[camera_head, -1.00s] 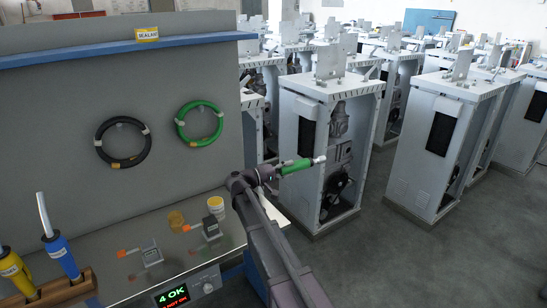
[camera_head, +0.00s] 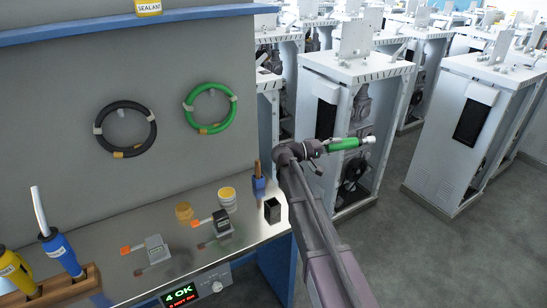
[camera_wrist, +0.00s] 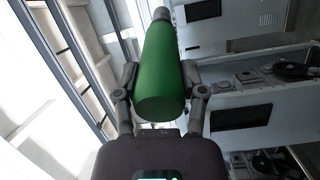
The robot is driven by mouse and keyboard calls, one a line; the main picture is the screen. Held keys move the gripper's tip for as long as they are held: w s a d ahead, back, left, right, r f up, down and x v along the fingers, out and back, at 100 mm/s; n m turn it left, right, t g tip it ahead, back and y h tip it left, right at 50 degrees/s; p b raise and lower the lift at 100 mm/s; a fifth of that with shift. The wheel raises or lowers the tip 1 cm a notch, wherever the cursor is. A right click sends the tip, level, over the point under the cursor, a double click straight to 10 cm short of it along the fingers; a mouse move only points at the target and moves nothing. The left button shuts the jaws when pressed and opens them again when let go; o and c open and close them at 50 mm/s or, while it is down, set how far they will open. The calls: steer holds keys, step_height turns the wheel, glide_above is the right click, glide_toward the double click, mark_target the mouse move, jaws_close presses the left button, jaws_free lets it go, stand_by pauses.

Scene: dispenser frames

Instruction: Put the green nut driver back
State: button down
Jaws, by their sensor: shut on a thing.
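The green nut driver (camera_head: 343,144) is held by my gripper (camera_head: 322,147), out in the air to the right of the bench and in front of a white cabinet. Its metal end points right in the head view. In the wrist view the green handle (camera_wrist: 161,75) lies between the two fingers of my gripper (camera_wrist: 160,85), which are shut on it, with the metal socket at the far end. A wooden holder (camera_head: 52,293) at the bench's left front holds a yellow driver (camera_head: 15,268) and a blue driver (camera_head: 62,253). Whether it has a free slot is cut off or hidden.
On the bench (camera_head: 120,285) stand a black cup (camera_head: 272,211), a blue-handled brush (camera_head: 259,184), a white tub (camera_head: 228,198), an amber tub (camera_head: 184,211) and two small boxed devices. A lit counter (camera_head: 180,294) sits at the front edge. White cabinets (camera_head: 360,80) fill the right.

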steer(key=shift+p, duration=0.35)
steer(key=shift+w+a+y+p, duration=0.1)
steer(key=shift+a+y+p, duration=0.05)
steer(key=shift+y+p, duration=0.25)
steer(key=shift+w+a+f+y+p, duration=0.1)
steer(key=shift+a+f+y+p, duration=0.25)
steer(key=shift+y+p, duration=0.4)
steer(key=s+a+f+n+g+y+p, duration=0.1)
steer(key=a+g+y+p, duration=0.1)
steer(key=a+y+p, duration=0.4)
steer(key=s+a+f+n+g+y+p, duration=0.2)
steer(key=a+y+p, duration=0.4)
steer(key=a, duration=0.8)
steer(key=g+y, duration=0.1)
steer(key=y, duration=0.2)
steer(key=shift+f, duration=0.15)
steer(key=shift+s+a, duration=0.1)
